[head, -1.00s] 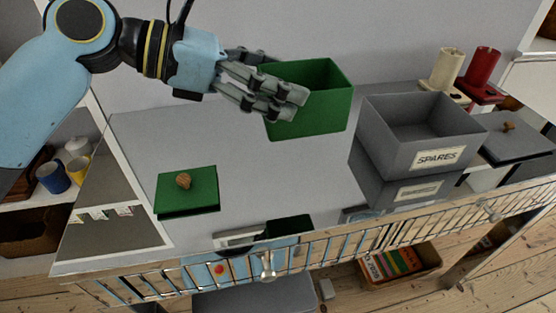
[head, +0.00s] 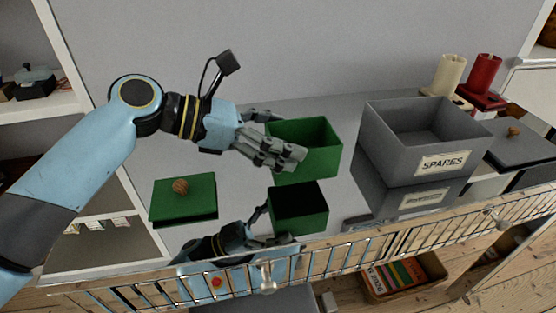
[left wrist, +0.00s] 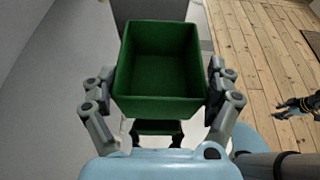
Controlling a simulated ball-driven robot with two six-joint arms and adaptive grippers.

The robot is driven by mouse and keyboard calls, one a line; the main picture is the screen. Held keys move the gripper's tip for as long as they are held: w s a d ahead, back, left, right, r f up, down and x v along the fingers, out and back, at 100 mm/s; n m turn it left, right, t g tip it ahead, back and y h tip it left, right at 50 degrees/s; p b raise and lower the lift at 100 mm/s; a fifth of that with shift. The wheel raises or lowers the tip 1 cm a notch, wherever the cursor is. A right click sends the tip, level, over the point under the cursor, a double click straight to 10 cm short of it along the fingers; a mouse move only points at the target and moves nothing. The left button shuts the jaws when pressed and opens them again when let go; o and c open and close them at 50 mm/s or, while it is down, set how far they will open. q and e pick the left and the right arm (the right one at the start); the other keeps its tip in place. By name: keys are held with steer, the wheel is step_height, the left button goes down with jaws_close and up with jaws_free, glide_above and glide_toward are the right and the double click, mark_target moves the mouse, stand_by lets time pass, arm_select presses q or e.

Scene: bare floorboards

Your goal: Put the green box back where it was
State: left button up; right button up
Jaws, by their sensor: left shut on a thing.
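The green box (head: 312,160) is open-topped and empty. My left gripper (head: 276,140) is shut on it, with its fingers on two opposite sides in the left wrist view (left wrist: 160,92). The box is roughly level and a little above the glossy grey top (head: 240,185), where its dark underside and green side are mirrored. A green lid (head: 200,204) with a round wooden knob lies on the top at the left, apart from the box. A dark gripper, apparently my right one (left wrist: 296,106), shows small over the floor in the left wrist view; its opening is unclear.
A grey open box labelled SPARES (head: 440,163) stands just right of the green box. Beyond it are a grey lid (head: 520,150) with a knob, a cream item (head: 449,75) and a red item (head: 484,75). The top is clear between green lid and green box.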

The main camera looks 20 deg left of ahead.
arm_select(q)
steer(key=shift+w+a+f, duration=0.25)
steer(key=shift+a+f, duration=0.15)
steer(key=shift+a, duration=0.05)
step_height(320, 180, down, 4)
steer(key=shift+r+b, duration=0.1)
steer(key=shift+b, duration=0.5)
arm_select(e)
steer(key=shift+s+f, duration=0.5)
steer(key=shift+f, duration=0.2)
arm_select(q)
steer(key=o, duration=0.9)
steer(key=shift+o, duration=0.2)
arm_select(e)
steer(key=shift+a, duration=0.1)
arm_select(q)
steer(key=shift+s+a+r, duration=0.1)
steer(key=shift+s+r, duration=0.05)
steer(key=p+v, duration=0.1)
steer(key=v, duration=1)
steer(key=shift+s+a+p, duration=0.15)
steer(key=shift+s+p, duration=0.05)
steer(key=shift+p, duration=0.1)
arm_select(e)
steer(key=shift+w+r, duration=0.2)
steer(key=shift+r, duration=0.55)
